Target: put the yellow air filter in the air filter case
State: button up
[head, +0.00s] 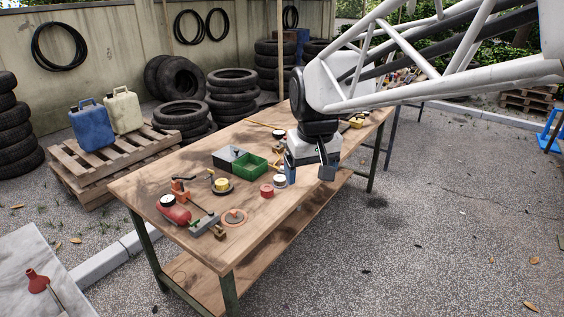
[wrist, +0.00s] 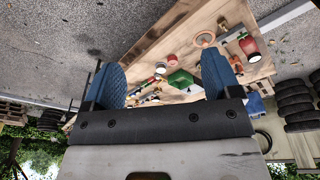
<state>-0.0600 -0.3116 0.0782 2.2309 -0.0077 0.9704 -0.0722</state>
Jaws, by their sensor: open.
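A small yellow round thing, probably the air filter (head: 222,183), sits on or in a dark round dish (head: 230,190) on the workbench, left of the green tray. The dish may be the air filter case, but it is too small to tell. My gripper (head: 308,168) is open and empty. It hangs over the bench's right long edge, to the right of the yellow thing and apart from it. In the wrist view its two blue-padded fingers (wrist: 163,78) are spread wide with nothing held. I cannot make out the yellow thing clearly there.
The can stands between my gripper and the yellow thing. Bare wood lies along the front right.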

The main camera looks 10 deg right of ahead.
jog(key=s+d+f+m, duration=0.1)
jog(key=s+f, duration=0.2)
jog(key=s, duration=0.6)
jog(key=s+d+f, duration=0.2)
jog(key=s, duration=0.8)
jog(key=shift+f+m+t, duration=0.3)
jog(key=shift+f+m, duration=0.1)
